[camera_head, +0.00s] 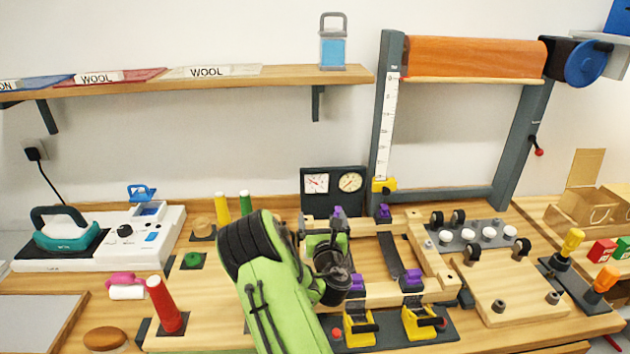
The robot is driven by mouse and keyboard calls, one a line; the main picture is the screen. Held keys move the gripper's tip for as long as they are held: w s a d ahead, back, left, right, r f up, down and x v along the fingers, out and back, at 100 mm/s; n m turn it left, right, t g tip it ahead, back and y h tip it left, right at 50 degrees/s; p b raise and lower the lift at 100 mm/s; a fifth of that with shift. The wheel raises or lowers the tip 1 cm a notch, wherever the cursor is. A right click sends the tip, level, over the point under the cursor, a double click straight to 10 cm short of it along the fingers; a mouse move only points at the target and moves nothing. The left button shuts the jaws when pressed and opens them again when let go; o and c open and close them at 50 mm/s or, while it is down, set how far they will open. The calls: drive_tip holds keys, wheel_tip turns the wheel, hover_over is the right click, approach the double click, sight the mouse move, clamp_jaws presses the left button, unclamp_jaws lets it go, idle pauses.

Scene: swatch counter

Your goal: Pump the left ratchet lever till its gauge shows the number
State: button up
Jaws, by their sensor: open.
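Two yellow-bodied units with black levers stand on a dark plate at the front of the counter, a left one (360,326) and a right one (421,321). They look like the ratchet levers.
A wooden frame (438,240) with purple clamps lies behind the levers. A red cone (165,305) stands left of my arm. A board with rollers (485,236) and a plate with yellow and orange handles (586,285) are on the right. A tall grey frame (385,110) rises behind.

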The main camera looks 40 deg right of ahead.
drive_tip(key=p+x, duration=0.7)
drive_tip(key=shift+p, duration=0.35)
drive_tip(key=shift+w+r, duration=0.1)
drive_tip(key=b+v, duration=1)
drive_tip(key=b, duration=0.1)
drive_tip(key=shift+b, duration=0.4)
